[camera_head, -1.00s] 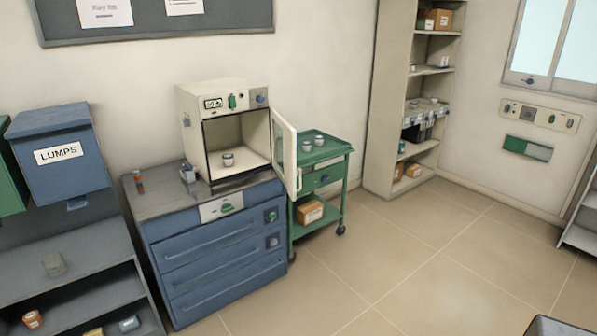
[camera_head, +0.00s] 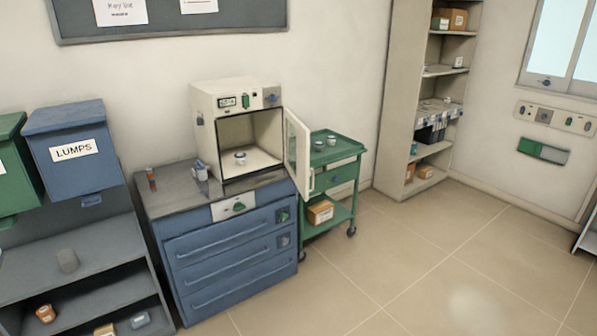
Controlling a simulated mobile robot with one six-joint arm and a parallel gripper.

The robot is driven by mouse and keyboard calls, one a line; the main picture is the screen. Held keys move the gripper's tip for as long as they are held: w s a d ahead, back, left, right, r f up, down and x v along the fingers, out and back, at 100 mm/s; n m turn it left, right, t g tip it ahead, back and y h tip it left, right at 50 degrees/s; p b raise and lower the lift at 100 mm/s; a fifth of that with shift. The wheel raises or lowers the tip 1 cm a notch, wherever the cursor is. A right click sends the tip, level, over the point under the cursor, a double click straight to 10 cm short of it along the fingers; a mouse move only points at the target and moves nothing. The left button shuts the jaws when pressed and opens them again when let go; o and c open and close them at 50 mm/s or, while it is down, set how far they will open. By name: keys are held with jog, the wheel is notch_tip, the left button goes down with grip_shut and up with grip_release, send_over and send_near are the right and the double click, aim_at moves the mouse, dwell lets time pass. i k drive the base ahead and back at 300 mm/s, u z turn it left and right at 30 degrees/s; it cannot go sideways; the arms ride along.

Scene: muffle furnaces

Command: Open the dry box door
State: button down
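A cream box oven-like cabinet (camera_head: 209,107), which looks like the dry box, stands on a blue drawer cabinet. Its framed glass door (camera_head: 298,152) is hinged at the right and stands swung open. Inside, a small round container (camera_head: 240,158) sits on the chamber floor. The front panel above the opening has a small display, a green switch and a blue knob. My gripper is not in view.
The blue drawer cabinet (camera_head: 225,262) has a grey top with small items. A green wheeled cart (camera_head: 340,175) stands close behind the door. A tall shelf (camera_head: 395,100) is at the back. Lumps bin (camera_head: 72,175) hangs at left. Floor (camera_head: 420,260) at right is clear.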

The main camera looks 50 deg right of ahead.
aim_at(301, 178)
jog(key=u, duration=0.05)
jog(key=i, duration=1)
jog(key=z, duration=0.05)
